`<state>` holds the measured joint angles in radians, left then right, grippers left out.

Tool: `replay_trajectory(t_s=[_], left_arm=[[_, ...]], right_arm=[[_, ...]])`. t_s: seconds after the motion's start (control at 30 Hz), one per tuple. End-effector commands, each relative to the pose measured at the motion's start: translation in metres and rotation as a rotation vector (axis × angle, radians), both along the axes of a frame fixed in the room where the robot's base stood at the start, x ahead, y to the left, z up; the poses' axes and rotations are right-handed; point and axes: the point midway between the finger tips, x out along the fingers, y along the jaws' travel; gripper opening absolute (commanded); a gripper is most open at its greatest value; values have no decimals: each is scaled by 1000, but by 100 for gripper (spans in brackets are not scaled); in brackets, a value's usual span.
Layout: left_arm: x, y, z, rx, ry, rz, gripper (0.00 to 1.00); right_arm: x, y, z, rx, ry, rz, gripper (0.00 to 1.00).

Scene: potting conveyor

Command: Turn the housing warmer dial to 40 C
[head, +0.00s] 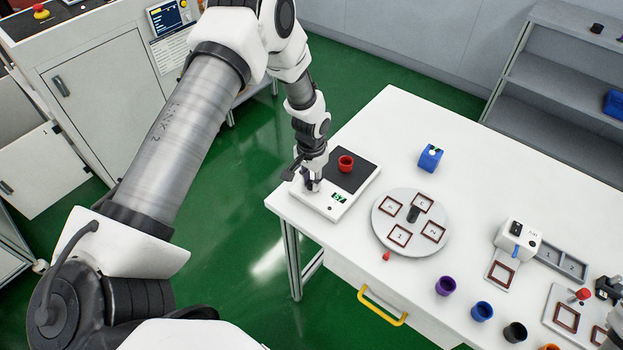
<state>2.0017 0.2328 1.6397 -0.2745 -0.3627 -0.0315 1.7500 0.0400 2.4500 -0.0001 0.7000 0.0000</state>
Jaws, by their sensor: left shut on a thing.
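The housing warmer (358,204) is a flat white unit with a black plate, at the left corner of the white table. A red cup-shaped housing (346,163) stands upright on its plate. A small display (338,197) on its front edge shows green digits too small to read surely. My left gripper (313,187) points down at the warmer's front left part, left of the display. It is shut on the dial there, which the fingers hide. My right gripper is not in view.
A round grey turntable (383,228) with square frames stands right of the warmer. A blue block (430,158) lies behind it. Purple (445,286), blue (482,311) and black (515,332) cups line the front edge. A white device (517,238) stands farther right.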

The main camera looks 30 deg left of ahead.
Motion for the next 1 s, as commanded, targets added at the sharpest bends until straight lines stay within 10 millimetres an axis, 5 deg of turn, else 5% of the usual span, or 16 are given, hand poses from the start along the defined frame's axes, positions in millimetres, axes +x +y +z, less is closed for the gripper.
replay_trajectory(t_s=[0.2, 0.23, 0.3, 0.67, 1.0], left_arm=[[-5, -1, -4, -1, 15, -1, 0], [-5, -1, -4, -1, 15, -1, 35], [-5, -1, -3, -1, 13, -1, 49], [-1, 0, 6, -1, 3, -1, 49], [-1, 0, 84, -2, 3, -1, 49]], right_arm=[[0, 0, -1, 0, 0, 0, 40], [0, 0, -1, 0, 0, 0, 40], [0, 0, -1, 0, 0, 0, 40], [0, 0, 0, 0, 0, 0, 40], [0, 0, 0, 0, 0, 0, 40]])
